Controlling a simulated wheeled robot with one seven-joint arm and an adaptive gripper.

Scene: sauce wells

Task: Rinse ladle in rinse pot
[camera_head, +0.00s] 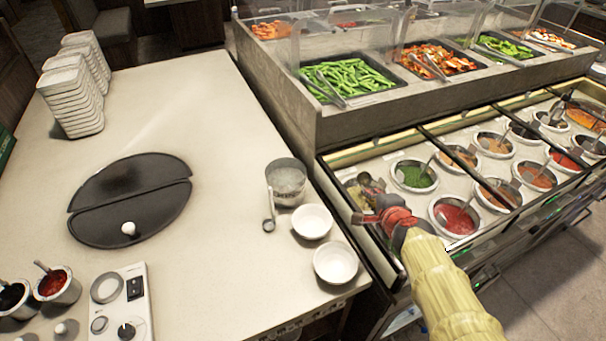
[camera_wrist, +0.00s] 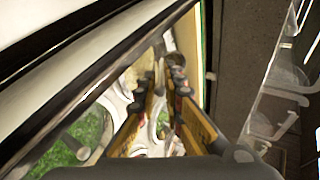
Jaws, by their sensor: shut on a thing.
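My gripper (camera_head: 372,217) is over the near-left end of the sauce wells, its red-jointed fingers pointing left. In the wrist view my gripper (camera_wrist: 158,92) has its two yellow fingers close together, shut on a thin piece that they mostly hide. It looks like a ladle handle, but I cannot be sure. A small metal ladle bowl (camera_head: 365,180) shows just beyond the fingers, at the leftmost well; I cannot tell whether it belongs to the held piece. A grey metal pot (camera_head: 287,186), which looks like the rinse pot, stands on the counter to the left of my gripper.
A small utensil (camera_head: 269,209) is beside the pot. A green sauce well (camera_head: 413,176) and a red one (camera_head: 455,216) are near my gripper. A raised frame edge (camera_head: 345,218) separates wells from counter.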

